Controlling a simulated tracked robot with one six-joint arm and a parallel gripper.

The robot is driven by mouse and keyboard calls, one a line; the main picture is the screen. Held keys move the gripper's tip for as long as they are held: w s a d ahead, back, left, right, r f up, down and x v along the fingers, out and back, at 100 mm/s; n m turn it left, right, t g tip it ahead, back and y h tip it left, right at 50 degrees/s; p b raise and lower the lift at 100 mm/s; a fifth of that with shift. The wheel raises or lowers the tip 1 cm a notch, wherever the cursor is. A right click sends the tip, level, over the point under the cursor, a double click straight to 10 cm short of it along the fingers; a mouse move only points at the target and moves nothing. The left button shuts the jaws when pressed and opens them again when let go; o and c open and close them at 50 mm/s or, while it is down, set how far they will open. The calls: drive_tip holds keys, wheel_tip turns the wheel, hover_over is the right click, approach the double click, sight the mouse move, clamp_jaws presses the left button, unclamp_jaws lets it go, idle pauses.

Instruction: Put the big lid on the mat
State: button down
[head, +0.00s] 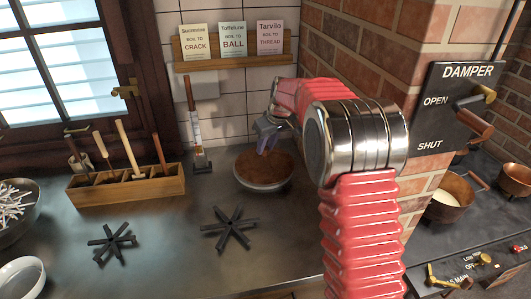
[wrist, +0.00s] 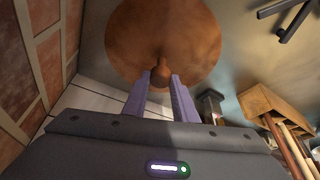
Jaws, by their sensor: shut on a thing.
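The big lid (head: 264,170) is a round copper-brown disc with a pale rim, seen at the back of the counter in the head view. In the wrist view the lid (wrist: 150,35) fills the top middle, with its round knob between my fingers. My gripper (head: 266,143) points down from above and is shut on the knob; it also shows in the wrist view (wrist: 161,80). Whether the lid touches the counter or hangs just above it, I cannot tell. Two black star-shaped trivets (head: 229,229) (head: 112,243) lie on the counter; I cannot tell whether either is the mat.
A wooden tool rack (head: 125,188) stands at the left by the window. A bowl of white sticks (head: 15,208) is far left. Copper pans (head: 450,200) stand on the right past the brick corner. Counter between is clear.

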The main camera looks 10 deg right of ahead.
drive_tip(key=shift+f, duration=1.35)
drive_tip(key=shift+f, duration=0.1)
drive_tip(key=c, duration=1.4)
unclamp_jaws()
drive_tip(key=shift+c, duration=0.2)
drive_tip(key=v, duration=1.2)
drive_tip(key=shift+s, duration=0.1)
